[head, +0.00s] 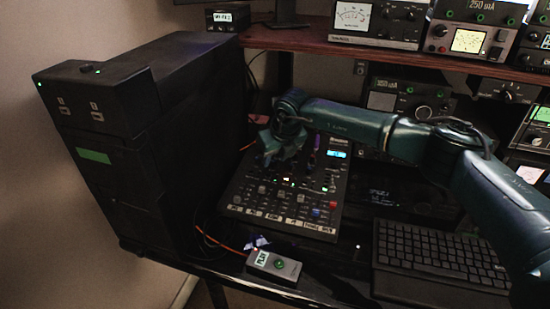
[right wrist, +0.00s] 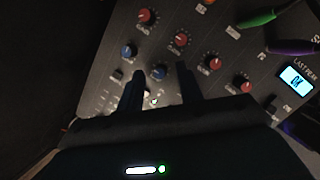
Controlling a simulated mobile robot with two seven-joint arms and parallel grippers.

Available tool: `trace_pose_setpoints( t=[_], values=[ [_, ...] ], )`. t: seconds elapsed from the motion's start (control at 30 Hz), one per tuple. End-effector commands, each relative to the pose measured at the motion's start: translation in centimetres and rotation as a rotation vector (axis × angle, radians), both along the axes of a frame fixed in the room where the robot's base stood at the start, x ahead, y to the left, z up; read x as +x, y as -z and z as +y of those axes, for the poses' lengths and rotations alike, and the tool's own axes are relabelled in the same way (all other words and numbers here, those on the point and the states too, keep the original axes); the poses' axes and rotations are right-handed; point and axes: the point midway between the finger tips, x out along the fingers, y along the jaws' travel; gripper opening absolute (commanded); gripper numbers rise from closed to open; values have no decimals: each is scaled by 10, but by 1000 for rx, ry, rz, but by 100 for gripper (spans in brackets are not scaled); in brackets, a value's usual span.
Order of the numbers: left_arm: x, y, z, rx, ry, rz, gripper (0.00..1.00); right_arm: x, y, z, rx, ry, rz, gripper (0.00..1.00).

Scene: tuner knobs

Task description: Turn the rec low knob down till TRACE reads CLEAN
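The black mixer panel (head: 245,190) lies on the desk, with red and blue knobs. My right gripper (head: 279,158) is over its upper part. In the right wrist view its two fingers (right wrist: 160,76) are apart, with a blue knob (right wrist: 159,72) between or just beyond their tips; I cannot tell whether they touch it. Another blue knob (right wrist: 129,51) and several red knobs, one of them here (right wrist: 181,40), are nearby. Knob labels are too blurred to tell which is rec low. A lit display (right wrist: 296,78) reads LAST PEAK, OK. I cannot make out a TRACE readout. My left gripper is out of view.
A black computer tower (head: 150,130) stands left of the panel. A small PLAY box (head: 273,266) sits in front, a keyboard (head: 440,255) at right. A wooden shelf (head: 300,40) with meters is behind. Green and purple plugs (right wrist: 257,18) stick up near the knobs.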

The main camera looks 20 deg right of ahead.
Motion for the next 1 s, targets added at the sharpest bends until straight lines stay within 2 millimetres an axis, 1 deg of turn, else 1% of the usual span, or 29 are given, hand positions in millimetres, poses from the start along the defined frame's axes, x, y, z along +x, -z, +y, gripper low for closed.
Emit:
trace_pose_setpoints(
  t=[0.03, 0.13, 0.4, 0.83, 1.0],
  values=[
    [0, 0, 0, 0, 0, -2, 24, 1, 4, 1, 0, 0, 1, 36],
    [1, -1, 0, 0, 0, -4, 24, 3, 7, 0, -1, 0, 1, 36],
    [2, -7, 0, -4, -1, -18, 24, 3, 8, 1, 0, 0, 0, 35],
    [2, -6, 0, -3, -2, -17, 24, 3, 8, 1, 0, 0, 0, 0],
    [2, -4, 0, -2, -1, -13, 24, 3, 8, 1, 1, -1, 0, 0]
  ],
)
